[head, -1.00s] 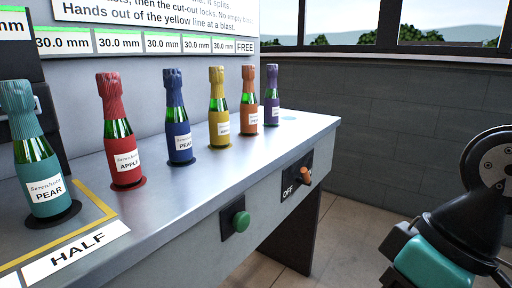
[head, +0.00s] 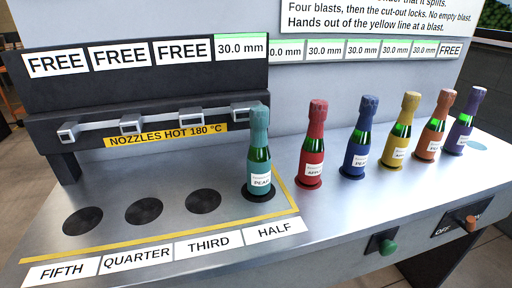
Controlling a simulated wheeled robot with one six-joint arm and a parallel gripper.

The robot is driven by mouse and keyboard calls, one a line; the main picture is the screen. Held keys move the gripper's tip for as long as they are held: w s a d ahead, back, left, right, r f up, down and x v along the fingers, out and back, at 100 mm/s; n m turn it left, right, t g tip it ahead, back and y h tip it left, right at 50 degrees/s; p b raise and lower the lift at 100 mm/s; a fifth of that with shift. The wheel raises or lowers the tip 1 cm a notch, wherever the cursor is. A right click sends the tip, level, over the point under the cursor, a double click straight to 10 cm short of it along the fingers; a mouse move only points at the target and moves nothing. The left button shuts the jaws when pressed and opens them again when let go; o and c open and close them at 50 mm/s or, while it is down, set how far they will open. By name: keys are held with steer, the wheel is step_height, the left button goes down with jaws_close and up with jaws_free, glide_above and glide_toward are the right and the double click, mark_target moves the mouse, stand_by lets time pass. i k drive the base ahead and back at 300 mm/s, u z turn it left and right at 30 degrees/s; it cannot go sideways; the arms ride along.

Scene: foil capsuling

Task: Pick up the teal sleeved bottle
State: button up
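The teal sleeved bottle (head: 260,155) stands upright on a dark round spot at the HALF place, inside the yellow line, below the rightmost nozzle. My gripper is not in the current head view.
Red (head: 312,150), blue (head: 361,145), yellow (head: 401,135), orange (head: 433,130) and purple (head: 462,125) sleeved bottles stand in a row to its right. Hot nozzles (head: 131,126) hang behind. The FIFTH, QUARTER and THIRD spots (head: 144,211) are empty. A green button (head: 388,246) is on the front.

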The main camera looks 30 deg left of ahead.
mark_target(258, 156)
steer(key=u, duration=1.2)
steer(key=k, duration=0.6)
steer(key=u, duration=0.6)
steer(key=i, duration=1.05)
steer(key=u, duration=0.25)
